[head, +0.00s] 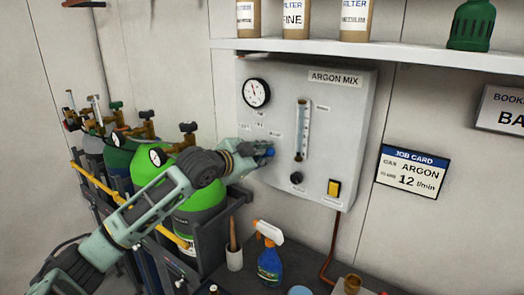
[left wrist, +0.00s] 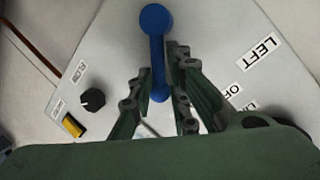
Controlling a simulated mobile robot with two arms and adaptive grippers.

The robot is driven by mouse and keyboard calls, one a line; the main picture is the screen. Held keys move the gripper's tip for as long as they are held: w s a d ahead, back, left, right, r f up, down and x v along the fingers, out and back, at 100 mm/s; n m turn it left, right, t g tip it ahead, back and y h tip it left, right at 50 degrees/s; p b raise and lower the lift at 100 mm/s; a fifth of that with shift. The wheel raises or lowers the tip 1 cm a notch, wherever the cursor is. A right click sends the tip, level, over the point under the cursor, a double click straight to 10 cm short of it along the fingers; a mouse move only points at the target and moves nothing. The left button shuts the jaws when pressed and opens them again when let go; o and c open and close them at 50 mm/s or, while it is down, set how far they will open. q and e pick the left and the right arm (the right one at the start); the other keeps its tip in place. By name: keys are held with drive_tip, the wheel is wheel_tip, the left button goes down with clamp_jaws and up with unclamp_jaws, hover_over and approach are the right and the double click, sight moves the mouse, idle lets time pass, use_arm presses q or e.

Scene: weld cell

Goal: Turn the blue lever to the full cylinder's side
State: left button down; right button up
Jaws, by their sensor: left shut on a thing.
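The blue lever (left wrist: 154,45) has a round knob and shows between the fingers of my left gripper (left wrist: 158,90) in the left wrist view. The fingers are shut on its arm; the knob sticks out beyond them. In the head view my left gripper (head: 260,151) is at the grey ARGON MIX panel (head: 345,115), hiding most of the lever (head: 271,152). A LEFT label (left wrist: 257,53) and a partly hidden OFF label (left wrist: 232,91) lie to one side of the lever. Green cylinders (head: 197,196) with gauges (head: 157,156) stand at left; their readings are too small to tell.
The panel also carries a round gauge (head: 256,93), a flow tube (head: 301,130), a black knob (head: 296,178) and a yellow switch (head: 334,188). A spray bottle (head: 269,262) and a cup (head: 234,257) stand below. A shelf (head: 400,50) juts out above.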

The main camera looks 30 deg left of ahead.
use_arm(q)
drive_tip(key=shift+d+f+m, duration=0.1)
drive_tip(key=shift+f+m, duration=0.05)
drive_tip(key=shift+m, duration=0.25)
use_arm(e)
drive_tip(key=shift+d+r, duration=0.1)
drive_tip(key=shift+r, duration=0.15)
use_arm(q)
drive_tip(key=shift+f+y, duration=0.1)
drive_tip(key=shift+y, duration=0.2)
drive_tip(key=shift+d+f, duration=0.1)
drive_tip(key=shift+f, duration=0.05)
use_arm(e)
drive_tip(key=shift+a, duration=0.5)
use_arm(q)
drive_tip(key=c, duration=1.8)
unclamp_jaws()
drive_tip(key=shift+s+d, duration=0.1)
drive_tip(key=shift+s, duration=0.05)
drive_tip(key=shift+c, duration=0.2)
use_arm(e)
drive_tip(key=shift+s+d, duration=0.1)
drive_tip(key=shift+d, duration=0.1)
use_arm(q)
drive_tip(key=shift+r, duration=0.25)
use_arm(e)
drive_tip(key=shift+d, duration=0.3)
